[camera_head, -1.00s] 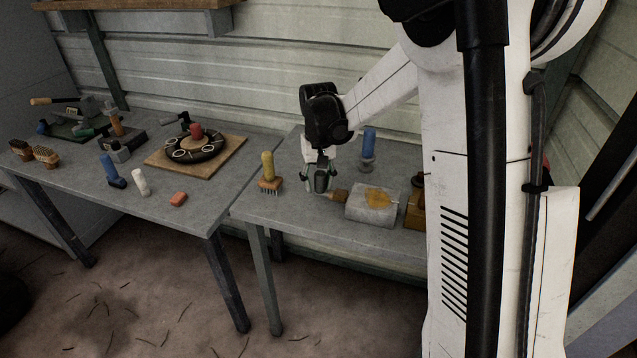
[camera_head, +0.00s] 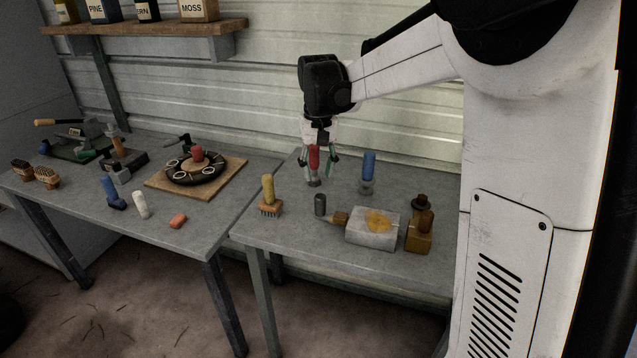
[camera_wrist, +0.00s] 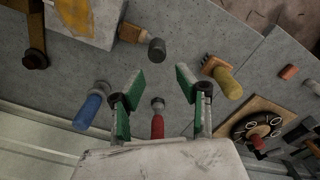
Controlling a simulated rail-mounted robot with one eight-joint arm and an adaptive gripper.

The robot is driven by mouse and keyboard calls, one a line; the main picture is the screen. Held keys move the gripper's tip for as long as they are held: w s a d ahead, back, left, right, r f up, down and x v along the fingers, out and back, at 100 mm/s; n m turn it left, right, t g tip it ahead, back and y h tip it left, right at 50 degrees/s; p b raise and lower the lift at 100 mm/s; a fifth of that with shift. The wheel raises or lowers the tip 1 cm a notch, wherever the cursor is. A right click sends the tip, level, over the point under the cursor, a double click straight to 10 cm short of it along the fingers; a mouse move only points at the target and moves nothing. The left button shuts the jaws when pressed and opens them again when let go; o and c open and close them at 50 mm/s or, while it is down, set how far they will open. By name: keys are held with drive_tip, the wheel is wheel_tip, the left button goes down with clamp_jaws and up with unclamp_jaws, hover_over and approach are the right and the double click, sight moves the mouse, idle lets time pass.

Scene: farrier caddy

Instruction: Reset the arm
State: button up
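My gripper (camera_head: 317,172) is above the right-hand bench, fingers pointing down. A red-handled tool (camera_head: 314,158) shows between the fingers in the head view.
On this bench are a blue-handled tool (camera_head: 368,166), a yellow-handled brush (camera_head: 268,190), a pale block (camera_head: 371,229) with a yellow patch and a wooden tool (camera_head: 420,232). The left bench (camera_head: 190,225) holds several tools. A shelf (camera_head: 150,27) hangs on the wall.

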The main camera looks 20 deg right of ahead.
drive_tip(key=shift+r, duration=0.3)
drive_tip(key=shift+s+r, duration=0.15)
drive_tip(key=shift+s, duration=0.05)
drive_tip(key=s+a+r+t, duration=0.1)
drive_tip(key=s+r+t, duration=0.15)
drive_tip(key=s, duration=0.45)
drive_tip(key=s+a+r+t, duration=0.1)
drive_tip(key=s+a+r, duration=0.15)
drive_tip(key=s, duration=0.35)
drive_tip(key=s+a+f+n+t, duration=0.1)
drive_tip(key=s+f+t, duration=0.2)
drive_tip(key=s, duration=1.1)
drive_tip(key=shift+s+a+f+t, duration=0.15)
drive_tip(key=shift+s+f+t, duration=0.1)
drive_tip(key=shift+f+t, duration=0.15)
